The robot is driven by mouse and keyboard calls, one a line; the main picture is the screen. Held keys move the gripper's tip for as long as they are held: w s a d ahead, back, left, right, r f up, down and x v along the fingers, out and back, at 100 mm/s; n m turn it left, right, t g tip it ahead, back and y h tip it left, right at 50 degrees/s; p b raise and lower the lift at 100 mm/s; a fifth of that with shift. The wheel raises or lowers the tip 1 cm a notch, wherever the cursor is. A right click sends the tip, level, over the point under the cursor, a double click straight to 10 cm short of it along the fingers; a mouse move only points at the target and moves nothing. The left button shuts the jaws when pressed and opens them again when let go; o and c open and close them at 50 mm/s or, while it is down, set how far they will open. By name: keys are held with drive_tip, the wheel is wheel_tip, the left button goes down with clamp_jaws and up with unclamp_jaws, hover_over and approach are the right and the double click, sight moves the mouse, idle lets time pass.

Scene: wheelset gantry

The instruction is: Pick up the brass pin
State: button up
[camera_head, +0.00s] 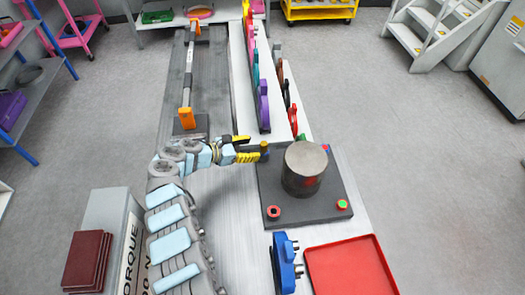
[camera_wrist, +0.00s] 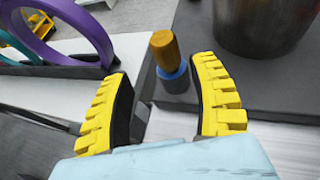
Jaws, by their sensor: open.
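The brass pin (camera_wrist: 165,48) stands upright in the wrist view. Its lower end sits in a blue ring on a short dark post at the corner of a dark plate. In the head view the pin (camera_head: 264,151) shows small at the plate's far left corner, just past my fingertips. My gripper (camera_wrist: 163,75) is open and empty, with its yellow ridged fingers spread wide. In the wrist view the pin shows in the gap between the fingertips, nearer the right one, with no contact visible. My gripper also shows in the head view (camera_head: 250,150).
A large metal cylinder (camera_head: 304,168) stands on the dark plate (camera_head: 315,206), close right of the pin. Red-ringed (camera_head: 273,211) and green-topped (camera_head: 342,205) posts sit at its near corners. A row of coloured rings (camera_head: 263,105) stands farther back. A red tray (camera_head: 350,268) lies nearer.

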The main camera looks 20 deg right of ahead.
sight(264, 148)
drive_tip(key=shift+s+b+x, duration=0.25)
drive_tip(key=shift+b+x, duration=0.1)
drive_tip(key=shift+x, duration=0.9)
drive_tip(key=shift+s+b+x, duration=0.2)
drive_tip(key=shift+b+x, duration=0.15)
drive_tip(key=shift+x, duration=0.9)
drive_tip(key=shift+d+r, duration=0.1)
drive_tip(key=shift+r, duration=0.1)
clamp_jaws()
